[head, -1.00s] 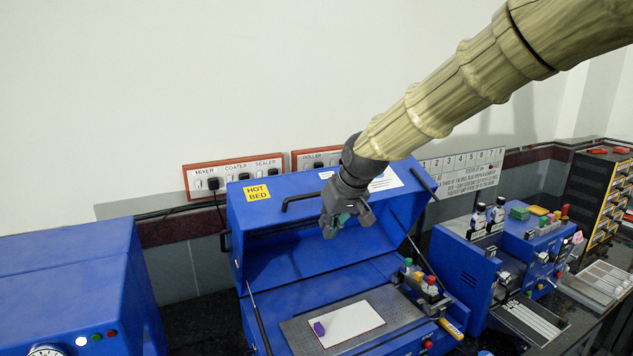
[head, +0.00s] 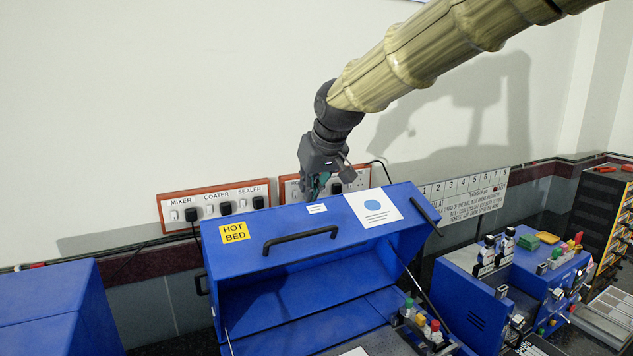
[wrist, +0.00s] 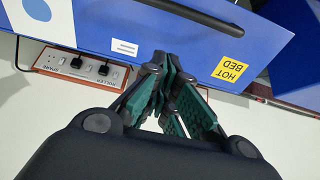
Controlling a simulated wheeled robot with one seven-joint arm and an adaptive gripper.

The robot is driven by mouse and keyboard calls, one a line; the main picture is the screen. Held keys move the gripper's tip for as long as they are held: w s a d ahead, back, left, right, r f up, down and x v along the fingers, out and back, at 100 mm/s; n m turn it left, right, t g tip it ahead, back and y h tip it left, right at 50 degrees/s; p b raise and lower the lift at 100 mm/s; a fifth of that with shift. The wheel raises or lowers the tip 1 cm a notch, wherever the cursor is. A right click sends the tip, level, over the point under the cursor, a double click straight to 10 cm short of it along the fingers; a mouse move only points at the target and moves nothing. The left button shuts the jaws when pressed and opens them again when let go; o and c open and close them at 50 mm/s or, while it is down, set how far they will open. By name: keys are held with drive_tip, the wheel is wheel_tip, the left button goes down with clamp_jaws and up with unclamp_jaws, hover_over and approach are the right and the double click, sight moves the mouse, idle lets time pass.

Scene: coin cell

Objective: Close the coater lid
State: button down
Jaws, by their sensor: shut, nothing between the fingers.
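The coater is a blue machine with its lid (head: 290,235) raised open. The lid carries a yellow HOT BED label, a white sheet with a blue disc and a black bar handle (head: 300,240). The coater bed (head: 385,343) shows only partly at the bottom edge of the head view. My gripper (head: 318,192) is shut and empty, above and behind the lid's top edge, near the wall sockets. In the wrist view my gripper (wrist: 172,85) has its fingertips near the blue lid (wrist: 190,30); I cannot tell whether they touch it.
A socket panel labelled MIXER, COATER, SEALER (head: 215,203) is on the wall, with a second panel (wrist: 80,68) behind my gripper. Another blue machine (head: 60,310) stands at left. A blue machine with coloured buttons (head: 540,265) stands at right. The wall above is clear.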

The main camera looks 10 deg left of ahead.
drive_tip(key=p, duration=0.2)
hover_over(304, 229)
drive_tip(key=f, duration=0.5)
drive_tip(key=shift+w+f, duration=0.35)
drive_tip(key=shift+w+f+p, duration=0.1)
drive_tip(key=shift+f+p, duration=0.2)
drive_tip(key=shift+s+a+f, duration=0.1)
drive_tip(key=shift+s+f, duration=0.05)
drive_tip(key=shift+s, duration=0.1)
drive_tip(key=shift+s+d+p, duration=0.2)
drive_tip(key=shift+s+p, duration=0.2)
drive_tip(key=shift+s, duration=0.15)
drive_tip(key=shift+s+d+p, duration=0.15)
drive_tip(key=shift+s+p, duration=0.25)
drive_tip(key=shift+s, duration=0.1)
drive_tip(key=shift+s+d+f+p, duration=0.3)
drive_tip(key=shift+d+f+p, duration=0.2)
drive_tip(key=shift+d, duration=0.15)
drive_tip(key=shift+s, duration=0.4)
drive_tip(key=shift+w+f, duration=0.1)
drive_tip(key=shift+w, duration=0.1)
drive_tip(key=shift+f, duration=0.1)
